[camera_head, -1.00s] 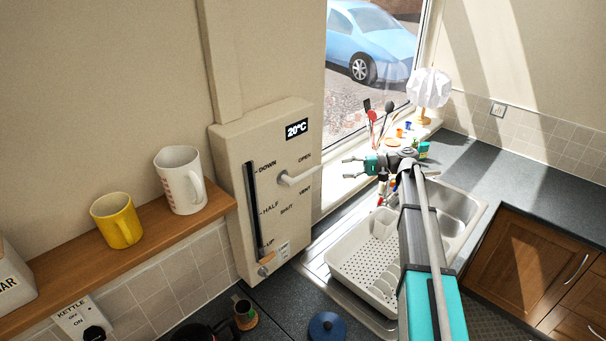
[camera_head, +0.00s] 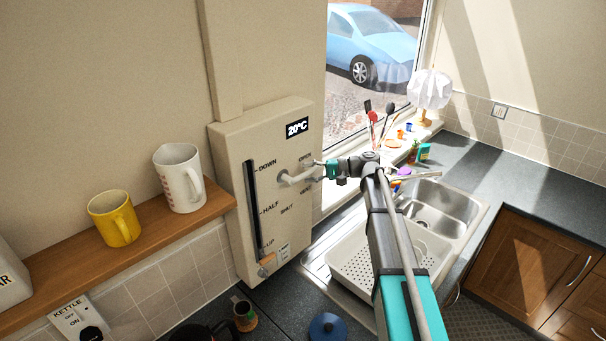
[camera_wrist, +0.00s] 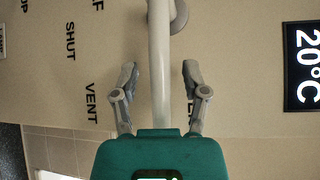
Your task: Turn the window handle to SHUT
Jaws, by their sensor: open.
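The white window handle (camera_head: 295,178) sticks out from a beige wall panel (camera_head: 228,150) marked OPEN, VENT and SHUT. In the head view its free end points right, toward the OPEN label. My gripper (camera_head: 314,171) is at that free end. In the wrist view the handle (camera_wrist: 159,60) runs between the two open fingers of my gripper (camera_wrist: 161,80), with a gap on each side. The SHUT label (camera_wrist: 70,41) and VENT label (camera_wrist: 91,103) lie left of the handle there.
A slider slot (camera_head: 254,205) marked DOWN, HALF and UP runs beside the handle. A shelf (camera_head: 100,262) with a yellow mug (camera_head: 115,219) and a white jug (camera_head: 179,178) is at left. A sink with a white drying rack (camera_head: 350,262) lies below my arm.

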